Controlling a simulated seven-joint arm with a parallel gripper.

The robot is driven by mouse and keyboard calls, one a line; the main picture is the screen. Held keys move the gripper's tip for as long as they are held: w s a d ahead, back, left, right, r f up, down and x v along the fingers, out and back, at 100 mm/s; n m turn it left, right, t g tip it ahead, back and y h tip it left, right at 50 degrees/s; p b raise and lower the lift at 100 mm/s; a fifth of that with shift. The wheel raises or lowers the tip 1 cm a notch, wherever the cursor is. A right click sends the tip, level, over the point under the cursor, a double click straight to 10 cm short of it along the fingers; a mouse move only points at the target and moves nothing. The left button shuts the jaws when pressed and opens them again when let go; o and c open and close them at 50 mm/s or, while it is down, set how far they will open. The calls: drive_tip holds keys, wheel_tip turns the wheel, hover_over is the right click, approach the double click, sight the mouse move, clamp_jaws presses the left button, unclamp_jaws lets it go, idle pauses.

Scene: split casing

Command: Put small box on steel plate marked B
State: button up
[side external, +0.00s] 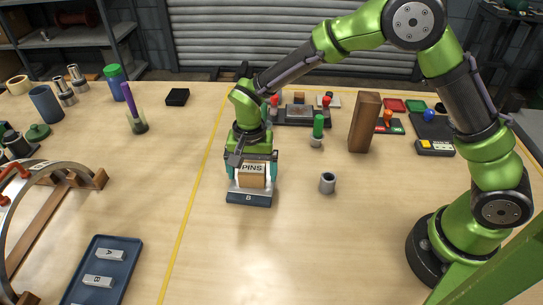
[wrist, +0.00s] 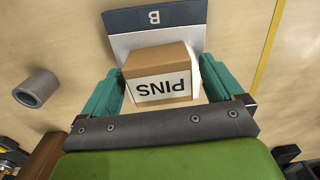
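The small box (side external: 251,179) is brown cardboard with a white PINS label. It sits upright over the steel plate (side external: 248,198), a pale plate with a dark strip marked B, and appears to rest on it. In the wrist view, the box (wrist: 160,57) stands in front of the B strip (wrist: 154,17). My gripper (side external: 251,170) is lowered around the box, a teal finger on each side. In the wrist view, my gripper (wrist: 161,84) shows a narrow pale gap between box and right finger; the left finger is very close. The box's underside is hidden.
A grey hollow cylinder (side external: 327,183) stands right of the plate, with a tall wooden block (side external: 365,122) behind it. The table in front of the plate is clear.

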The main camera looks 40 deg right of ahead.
sight(253, 168)
wheel_tip(253, 168, up, 12)
drive_tip(key=s+d+r+n+t+y, duration=0.2)
drive_tip(key=s+d+r+t, duration=0.1)
drive_tip(key=s+d+r, duration=0.6)
drive_tip(key=s+d+n+t, duration=0.3)
drive_tip(key=s+d+t, duration=0.1)
drive_tip(key=s, duration=0.5)
drive_tip(key=shift+s+d+r, duration=0.35)
drive_tip(key=shift+d+r, duration=0.1)
drive_tip(key=shift+d, duration=0.15)
